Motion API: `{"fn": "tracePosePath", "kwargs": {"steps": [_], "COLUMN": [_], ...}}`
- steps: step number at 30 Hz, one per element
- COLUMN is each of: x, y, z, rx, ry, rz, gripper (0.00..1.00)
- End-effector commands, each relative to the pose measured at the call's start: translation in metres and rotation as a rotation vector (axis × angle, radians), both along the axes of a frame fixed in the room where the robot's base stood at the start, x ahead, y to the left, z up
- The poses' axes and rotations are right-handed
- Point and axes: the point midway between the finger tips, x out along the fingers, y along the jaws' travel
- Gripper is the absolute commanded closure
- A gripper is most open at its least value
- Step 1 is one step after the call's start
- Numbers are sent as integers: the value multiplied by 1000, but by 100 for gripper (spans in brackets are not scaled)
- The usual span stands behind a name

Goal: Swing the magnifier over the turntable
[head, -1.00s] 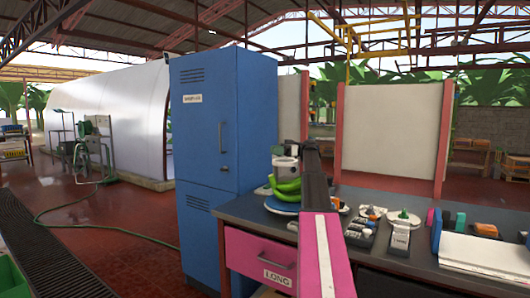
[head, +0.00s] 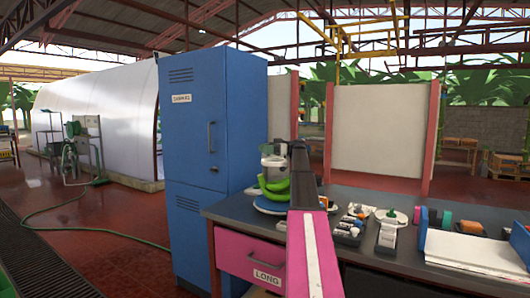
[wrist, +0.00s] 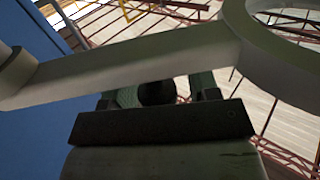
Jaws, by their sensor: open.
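The magnifier's pale grey flat arm (wrist: 130,75) crosses the wrist view from left to right. It ends in a round ring (wrist: 285,40) at the upper right, with roof beams showing through it. My gripper (wrist: 158,92) is open just below the arm, its two fingers apart; the arm covers their tips, and I cannot tell if they touch it. In the head view a round blue disc (head: 268,208), apparently the turntable, sits at the bench's left end with green bananas (head: 274,187) over it. My arm hides part of this area and the gripper.
A tall blue cabinet (head: 208,120) stands left of the bench. The dark bench top (head: 345,195) carries small tools, a white round dish (head: 392,216) and a white stack (head: 475,252) at the right. A pink drawer (head: 247,262) is below. Floor at left is mostly open.

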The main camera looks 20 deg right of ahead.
Motion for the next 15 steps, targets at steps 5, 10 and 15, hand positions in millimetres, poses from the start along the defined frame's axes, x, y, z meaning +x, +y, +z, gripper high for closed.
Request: {"fn": "tracePosePath", "kwargs": {"steps": [5, 10, 15], "x": [1, -7, -14], "y": [0, 26, 56], "z": [27, 48, 68], "rx": [-1, -1, -1], "ry": [-2, -1, -2], "rz": [1, 4, 4], "gripper": [45, 45, 45]}}
